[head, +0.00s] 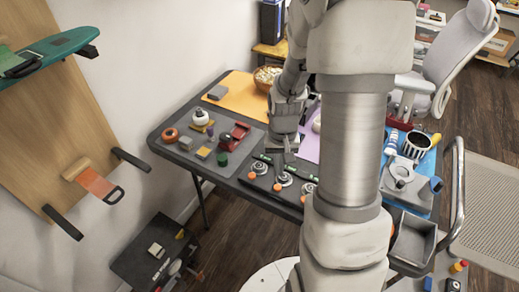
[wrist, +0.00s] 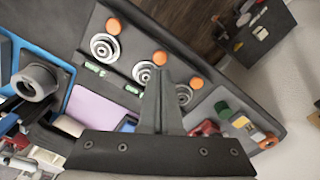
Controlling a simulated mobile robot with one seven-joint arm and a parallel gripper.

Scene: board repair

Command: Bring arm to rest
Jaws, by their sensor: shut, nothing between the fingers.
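My gripper (head: 287,155) is in the middle of the head view, above the dark table (head: 232,178). It points down over the table's front part, close to several silver round fittings with orange knobs (head: 282,180). In the wrist view my gripper's fingers (wrist: 164,85) are together with nothing between them. They show in front of the silver round fittings (wrist: 144,71), and partly hide one of them. The gap between the fingertips and the table is hard to judge. My arm's thick link hides part of the table's right side in the head view.
A grey mat (head: 183,147) with small coloured parts lies on the table's left. An orange mat (head: 240,96) and a bowl (head: 266,76) are behind. A chair (head: 452,50) stands at back right.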

